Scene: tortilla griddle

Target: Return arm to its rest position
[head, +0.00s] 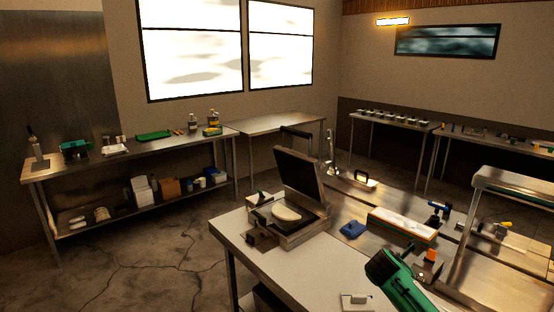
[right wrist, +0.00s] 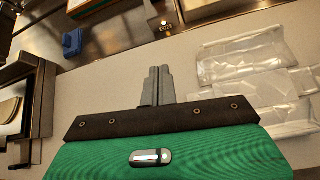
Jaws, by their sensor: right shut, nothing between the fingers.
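My right gripper (right wrist: 158,72) is shut and empty in the right wrist view, its two grey fingers together above the pale worktop. Its green body (head: 402,286) shows in the head view at the lower right, above the front table. The fingertips are hard to make out there. It is apart from the press (head: 300,173), which stands open on the table with its lid tilted up. A pale round disc (head: 286,214) lies on the press base. The press edge also shows in the right wrist view (right wrist: 42,100). My left gripper is not in view.
A blue object (head: 352,230) lies right of the press. Clear plastic bags (right wrist: 240,60) lie on the worktop, right of the fingers. An orange-sided tray (head: 404,226) stands behind my right arm.

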